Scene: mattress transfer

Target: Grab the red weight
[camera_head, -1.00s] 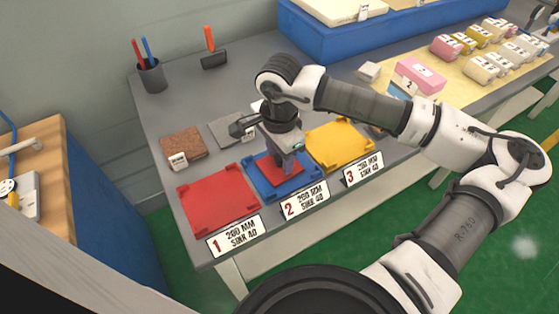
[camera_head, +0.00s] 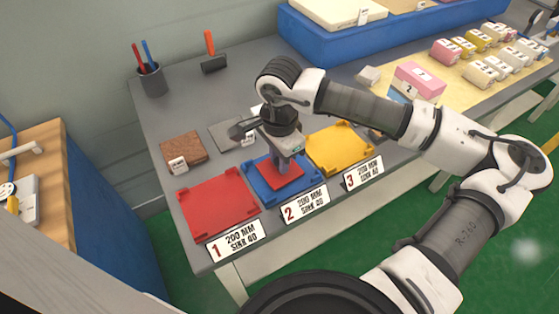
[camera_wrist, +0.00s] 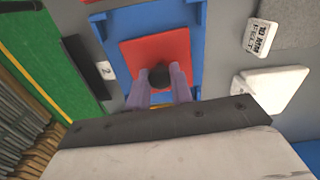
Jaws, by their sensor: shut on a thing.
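The red weight (camera_head: 287,185) is a flat red square plate at the blue tray (camera_head: 259,185), behind sign 2. In the wrist view the red weight (camera_wrist: 136,60) has a dark round knob (camera_wrist: 160,76) near its middle. My gripper (camera_head: 284,168) points down over the plate. In the wrist view my gripper's fingers (camera_wrist: 160,82) are shut on the knob from both sides. I cannot tell whether the plate touches the tray or is slightly raised. The fingers hide a little of the plate.
A red tray (camera_head: 218,203) lies to the left and a yellow tray (camera_head: 340,148) to the right. A brown slab (camera_head: 184,147) and a grey slab (camera_head: 226,136) lie behind. A pen cup (camera_head: 151,80) stands at the back left. Small labelled blocks (camera_head: 482,73) sit far right.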

